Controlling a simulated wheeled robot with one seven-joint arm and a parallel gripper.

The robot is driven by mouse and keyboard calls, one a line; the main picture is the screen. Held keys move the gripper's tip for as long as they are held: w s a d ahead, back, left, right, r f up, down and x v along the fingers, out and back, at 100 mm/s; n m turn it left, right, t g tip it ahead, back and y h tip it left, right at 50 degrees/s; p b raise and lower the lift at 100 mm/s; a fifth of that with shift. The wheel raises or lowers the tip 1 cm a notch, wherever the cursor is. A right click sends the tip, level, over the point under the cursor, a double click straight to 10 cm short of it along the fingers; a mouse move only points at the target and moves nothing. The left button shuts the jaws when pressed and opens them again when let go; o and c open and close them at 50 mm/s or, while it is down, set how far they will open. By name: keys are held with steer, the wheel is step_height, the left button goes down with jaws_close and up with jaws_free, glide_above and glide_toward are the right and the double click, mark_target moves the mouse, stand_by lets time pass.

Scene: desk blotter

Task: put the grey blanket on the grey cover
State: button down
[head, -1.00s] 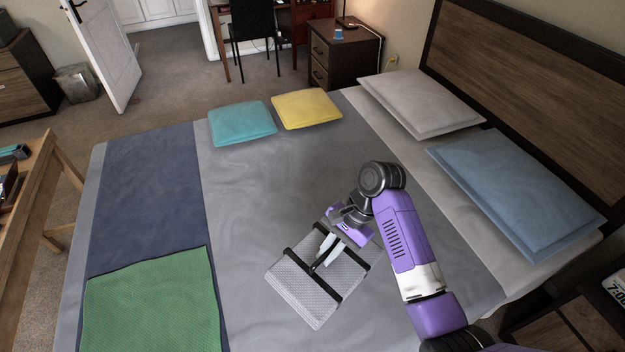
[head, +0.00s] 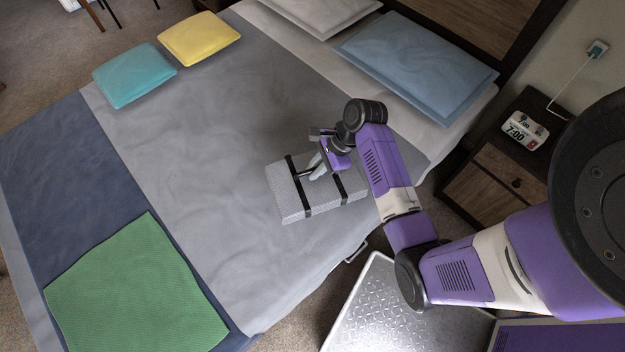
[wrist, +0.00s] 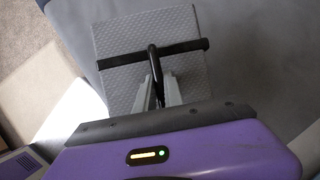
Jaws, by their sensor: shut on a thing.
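The grey blanket (head: 291,206) is a folded, textured bundle with two black straps and a black handle. My gripper (head: 316,172) is shut on its handle from above, and the bundle is over the near right part of the bed. In the wrist view the blanket (wrist: 118,42) hangs beyond my gripper's fingers (wrist: 157,95), which close on the handle. The grey cover (head: 220,130) is spread over the middle of the bed. I cannot tell whether the blanket touches the cover or is just above it.
A green mat (head: 135,290) lies on a dark blue strip (head: 70,180) at the bed's left. Teal (head: 133,75) and yellow (head: 199,38) cushions sit at the far side. A blue pillow (head: 415,65) lies near the headboard. A nightstand (head: 490,190) with a clock (head: 525,130) stands right.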

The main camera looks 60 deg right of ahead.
step_height(320, 180, down, 12)
steer(key=shift+b, duration=0.5)
steer(key=shift+f, duration=0.1)
steer(key=c, duration=1.5)
jaws_free()
steer(key=shift+o, duration=0.2)
